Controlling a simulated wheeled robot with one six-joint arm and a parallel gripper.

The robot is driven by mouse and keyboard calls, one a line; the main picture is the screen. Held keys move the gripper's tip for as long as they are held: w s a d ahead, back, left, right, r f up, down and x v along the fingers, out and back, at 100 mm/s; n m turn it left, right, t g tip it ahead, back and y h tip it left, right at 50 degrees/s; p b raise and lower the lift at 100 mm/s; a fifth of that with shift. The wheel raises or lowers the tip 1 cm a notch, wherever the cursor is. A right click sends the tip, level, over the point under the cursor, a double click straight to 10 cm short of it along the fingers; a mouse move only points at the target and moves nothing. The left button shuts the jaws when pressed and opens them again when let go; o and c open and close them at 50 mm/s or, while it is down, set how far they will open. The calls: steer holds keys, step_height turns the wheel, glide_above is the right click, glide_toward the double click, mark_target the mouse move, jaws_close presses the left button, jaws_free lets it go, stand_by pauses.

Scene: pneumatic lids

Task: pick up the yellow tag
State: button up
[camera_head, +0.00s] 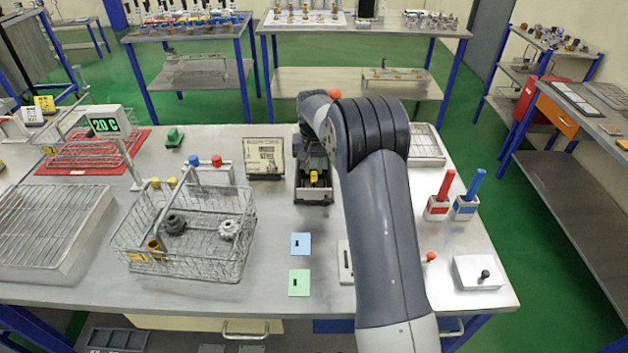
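A small yellow piece (314,177), perhaps the tag, shows inside a narrow dark open box (313,196) at the middle of the table. My gripper (313,162) is at the far end of my arm, over the back of this box, close to the yellow piece. My arm and the box walls partly hide its fingers, so I cannot tell whether they are open or touch the piece. Other yellow tags show: one on the front of the wire basket (137,257) and one standing at the far left (45,103).
The wire basket (215,268) holding dark and white gears stands left of the box. A framed plate (265,157) stands just left of it. Blue (300,243) and green (299,283) cards lie in front. Red (444,186) and blue (474,186) handles stand upright at right.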

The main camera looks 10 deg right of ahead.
mark_target(314, 176)
steer(key=shift+w+d+f+p, duration=0.15)
steer(key=shift+f+p, duration=0.4)
steer(key=shift+f, duration=0.7)
steer(key=shift+w+f+p, duration=0.2)
steer(key=shift+f+p, duration=0.3)
steer(key=shift+f, duration=0.75)
jaws_close()
